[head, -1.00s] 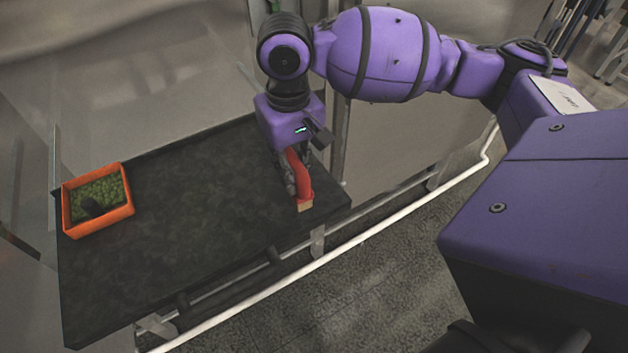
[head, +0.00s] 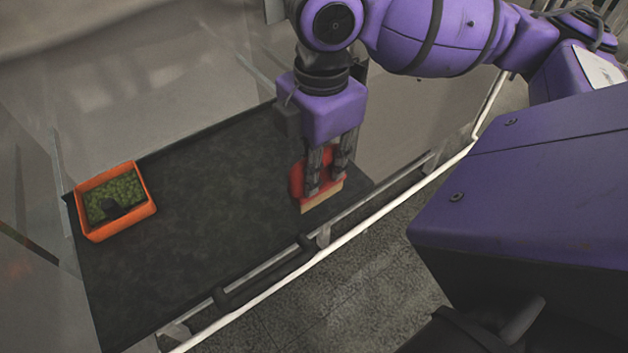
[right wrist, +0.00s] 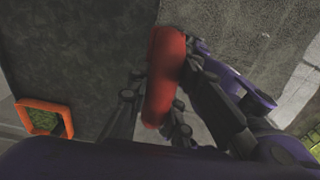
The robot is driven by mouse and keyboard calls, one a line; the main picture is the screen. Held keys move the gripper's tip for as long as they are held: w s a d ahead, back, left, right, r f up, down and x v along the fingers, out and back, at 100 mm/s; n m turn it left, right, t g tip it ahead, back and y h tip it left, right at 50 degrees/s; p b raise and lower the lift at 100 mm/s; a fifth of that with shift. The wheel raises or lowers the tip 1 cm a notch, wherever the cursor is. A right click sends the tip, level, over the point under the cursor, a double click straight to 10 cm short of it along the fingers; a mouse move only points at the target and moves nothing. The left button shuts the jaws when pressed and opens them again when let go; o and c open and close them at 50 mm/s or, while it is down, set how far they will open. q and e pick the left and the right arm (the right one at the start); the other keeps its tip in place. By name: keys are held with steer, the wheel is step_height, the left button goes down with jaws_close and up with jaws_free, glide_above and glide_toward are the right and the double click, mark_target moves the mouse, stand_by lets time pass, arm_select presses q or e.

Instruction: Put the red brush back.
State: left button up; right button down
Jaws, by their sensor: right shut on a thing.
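The red brush (head: 297,181) has a red handle and a pale bristle edge (head: 322,196) that faces down. It is at the right end of the dark table top (head: 205,215). My right gripper (head: 325,180) comes down from above and is shut on the brush, with fingers on its handle. In the right wrist view the brush (right wrist: 165,75) lies between the two fingers of the gripper (right wrist: 160,110). I cannot tell whether the bristles touch the table top. My left gripper is not in view.
A white rail (head: 375,217) runs along the front edge. Clear panels stand behind and at the left. The table's middle is bare.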

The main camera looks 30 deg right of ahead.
steer(key=n, duration=0.1)
steer(key=s+n, duration=0.2)
steer(key=n, duration=0.1)
steer(key=shift+d+r, duration=0.35)
steer(key=shift+w+d+f, duration=0.1)
steer(key=shift+w, duration=0.15)
arm_select(q)
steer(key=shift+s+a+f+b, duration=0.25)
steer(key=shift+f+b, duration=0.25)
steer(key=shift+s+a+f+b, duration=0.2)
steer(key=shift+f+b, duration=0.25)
steer(key=shift+b, duration=0.05)
arm_select(e)
steer(key=shift+w+d+f, duration=0.9)
steer(key=shift+w+f, duration=1.15)
steer(key=shift+f, duration=0.05)
steer(key=shift+w+d+f, duration=0.9)
steer(key=shift+w+f, duration=1.15)
steer(key=shift+f, duration=0.1)
steer(key=shift+w+d+f, duration=0.9)
steer(key=shift+w+f, duration=1.15)
steer(key=shift+f, duration=0.05)
steer(key=shift+f, duration=0.15)
steer(key=c, duration=1.6)
jaws_free()
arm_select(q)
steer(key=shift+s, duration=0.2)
arm_select(e)
steer(key=shift+o, duration=0.2)
